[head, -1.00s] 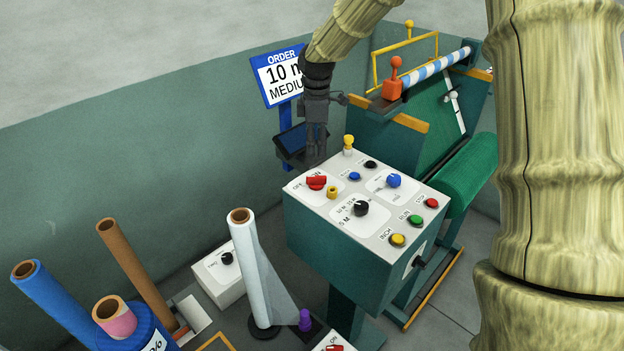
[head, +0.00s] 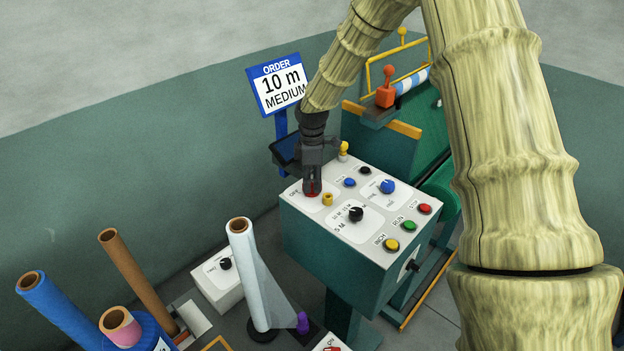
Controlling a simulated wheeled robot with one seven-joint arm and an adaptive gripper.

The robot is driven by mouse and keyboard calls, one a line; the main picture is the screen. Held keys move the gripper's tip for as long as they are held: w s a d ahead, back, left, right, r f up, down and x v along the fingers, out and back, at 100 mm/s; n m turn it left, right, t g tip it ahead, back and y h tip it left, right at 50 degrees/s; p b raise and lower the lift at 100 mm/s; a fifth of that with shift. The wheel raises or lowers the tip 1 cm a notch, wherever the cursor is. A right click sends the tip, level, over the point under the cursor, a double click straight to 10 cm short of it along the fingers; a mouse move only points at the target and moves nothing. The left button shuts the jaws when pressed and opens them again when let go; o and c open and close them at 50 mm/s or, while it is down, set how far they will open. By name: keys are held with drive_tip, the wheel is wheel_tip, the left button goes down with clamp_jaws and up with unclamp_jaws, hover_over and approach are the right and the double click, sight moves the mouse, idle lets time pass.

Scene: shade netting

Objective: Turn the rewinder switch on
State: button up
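The rewinder control box (head: 335,239) is a green cabinet with a pale sloped top panel. The red OFF/ON rotary switch (head: 312,195) sits at the panel's left corner, mostly hidden by my gripper. My gripper (head: 312,190) points down right over the switch, its fingers at or around the red knob. The fingers' gap is too small to make out, and I cannot tell whether they grip the knob. Most of the switch's label is covered, with only part of OFF showing.
Close by on the panel are a small yellow knob (head: 327,199), a black dial (head: 356,214), a blue dial (head: 387,187) and several push buttons. An order sign (head: 278,85) reads 10 m MEDIUM. Film and cardboard rolls (head: 247,270) stand at the front left.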

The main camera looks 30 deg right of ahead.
drive_tip(key=shift+f, duration=0.4)
clamp_jaws()
